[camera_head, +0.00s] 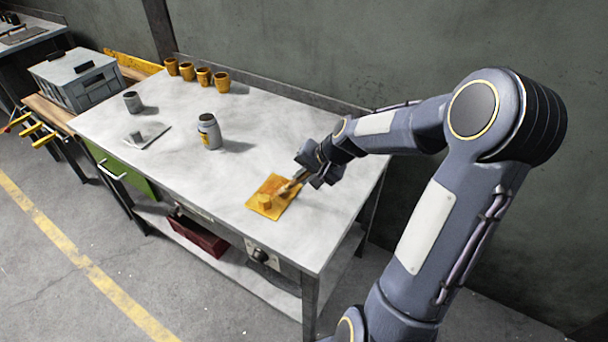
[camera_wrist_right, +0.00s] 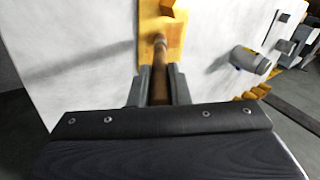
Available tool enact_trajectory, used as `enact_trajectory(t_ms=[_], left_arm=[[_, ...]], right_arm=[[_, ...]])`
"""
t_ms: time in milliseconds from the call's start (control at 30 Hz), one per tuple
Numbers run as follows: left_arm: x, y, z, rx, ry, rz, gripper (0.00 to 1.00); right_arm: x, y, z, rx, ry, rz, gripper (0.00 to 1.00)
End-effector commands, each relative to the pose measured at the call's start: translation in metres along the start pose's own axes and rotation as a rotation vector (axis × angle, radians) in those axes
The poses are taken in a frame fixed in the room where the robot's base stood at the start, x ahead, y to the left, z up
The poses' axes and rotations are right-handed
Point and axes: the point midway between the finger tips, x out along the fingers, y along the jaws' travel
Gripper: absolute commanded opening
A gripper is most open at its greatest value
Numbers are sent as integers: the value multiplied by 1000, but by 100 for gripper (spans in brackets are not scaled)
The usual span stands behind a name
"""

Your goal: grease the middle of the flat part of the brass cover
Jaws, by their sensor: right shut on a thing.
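The brass cover (camera_head: 258,208) is a yellow-gold flat plate with a raised block on it, lying on the grey workbench. It also shows at the top of the right wrist view (camera_wrist_right: 176,30). My right gripper (camera_head: 303,178) is shut on a brown stick-like tool (camera_wrist_right: 160,62), perhaps a brush. The tool points down at the plate, and its tip is at or just above the flat part beside the block. I cannot tell whether it touches. My left gripper is not in view.
On the workbench (camera_head: 175,185) a grey can with a dark label (camera_head: 209,132) stands near the middle. A smaller grey can (camera_head: 133,102), a grey plate with a block (camera_head: 147,136) and several orange cups (camera_head: 204,76) stand farther back.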

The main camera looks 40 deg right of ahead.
Motion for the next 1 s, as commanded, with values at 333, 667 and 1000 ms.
enact_trajectory(t_ms=[333, 667, 1000], left_arm=[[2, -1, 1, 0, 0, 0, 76], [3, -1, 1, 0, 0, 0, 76], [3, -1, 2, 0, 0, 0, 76]], right_arm=[[1, -2, 15, -1, -1, 1, 0], [1, 0, 4, 2, -1, 2, 0], [0, 1, -2, -1, -1, 1, 0]])
